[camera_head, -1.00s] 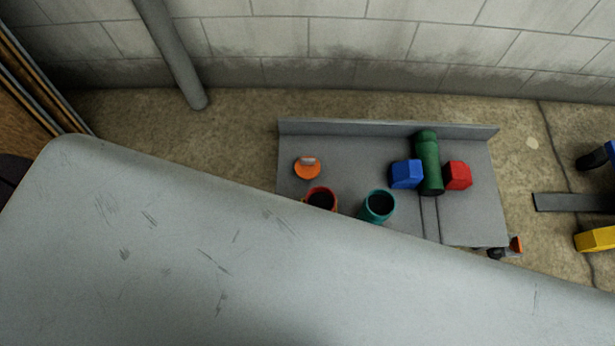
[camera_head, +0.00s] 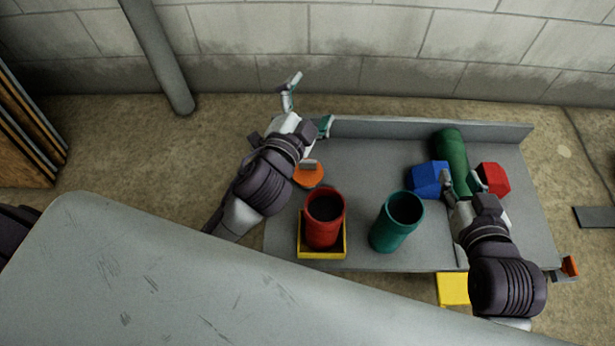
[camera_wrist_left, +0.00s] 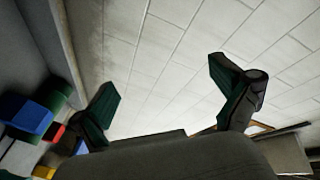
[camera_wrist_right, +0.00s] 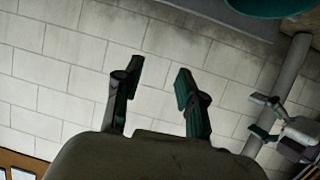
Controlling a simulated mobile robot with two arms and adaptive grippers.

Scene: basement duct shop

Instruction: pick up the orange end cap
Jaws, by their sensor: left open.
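The orange end cap (camera_head: 305,178) is a round disc with a pale raised tab on top. It lies on the grey metal bench (camera_head: 365,165), toward its left end, partly covered by my left wrist. My left gripper (camera_head: 308,103) is open and empty, beyond the cap near the bench's back left corner, fingers pointing toward the wall. Its spread fingers also show in the left wrist view (camera_wrist_left: 165,95). My right gripper (camera_head: 462,180) is open and empty over the bench's right part, between the blue and red blocks. Its parted fingers show in the right wrist view (camera_wrist_right: 158,80).
A red cup (camera_head: 323,232) stands in a yellow tray (camera_head: 322,254) just in front of the cap. A teal cup (camera_head: 388,236) stands right of it. A blue block (camera_head: 426,180), green cylinder (camera_head: 452,150) and red block (camera_head: 495,178) are further right. A grey surface (camera_head: 150,280) fills the foreground.

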